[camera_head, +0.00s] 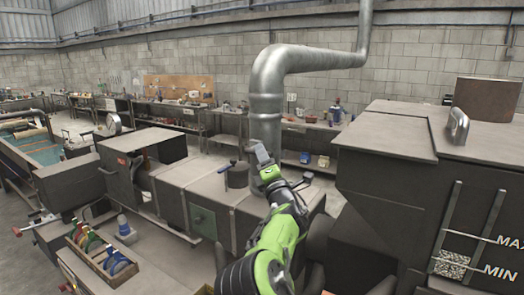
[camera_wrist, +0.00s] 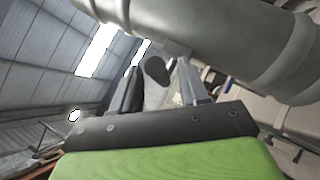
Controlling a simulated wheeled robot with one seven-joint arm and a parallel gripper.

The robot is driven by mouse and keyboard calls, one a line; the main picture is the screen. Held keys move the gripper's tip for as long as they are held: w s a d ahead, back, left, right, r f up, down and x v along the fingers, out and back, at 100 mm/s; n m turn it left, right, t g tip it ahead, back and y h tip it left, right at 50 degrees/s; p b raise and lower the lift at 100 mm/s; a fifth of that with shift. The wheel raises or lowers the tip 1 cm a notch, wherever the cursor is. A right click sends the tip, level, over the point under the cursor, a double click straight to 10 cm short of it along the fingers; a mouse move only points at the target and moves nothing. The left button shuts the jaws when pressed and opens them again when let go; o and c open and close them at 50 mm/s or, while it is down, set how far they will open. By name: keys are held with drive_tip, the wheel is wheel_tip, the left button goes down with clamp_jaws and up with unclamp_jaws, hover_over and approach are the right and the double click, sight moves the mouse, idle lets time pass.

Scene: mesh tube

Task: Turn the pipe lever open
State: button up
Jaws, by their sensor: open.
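The thick grey metal pipe (camera_head: 266,105) rises from the machine bench and bends right near the top in the head view. It crosses the top of the wrist view (camera_wrist: 235,45). A dark, rounded piece that looks like the pipe lever's end (camera_wrist: 157,70) shows between the fingers in the wrist view, close below the pipe. I cannot tell whether a finger touches it. My gripper (camera_head: 260,154) is open, right in front of the pipe's lower part; it also shows in the wrist view (camera_wrist: 160,80). In the head view I cannot make out the lever clearly behind the gripper.
A large dark metal cabinet (camera_head: 385,170) stands close on the right. A box of coloured rolls (camera_head: 98,255) sits at the lower left. Workbenches line the far wall.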

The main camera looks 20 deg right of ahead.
drive_tip(key=shift+x, duration=0.8)
drive_tip(key=shift+s, duration=0.1)
clamp_jaws()
drive_tip(key=shift+d+f, duration=0.1)
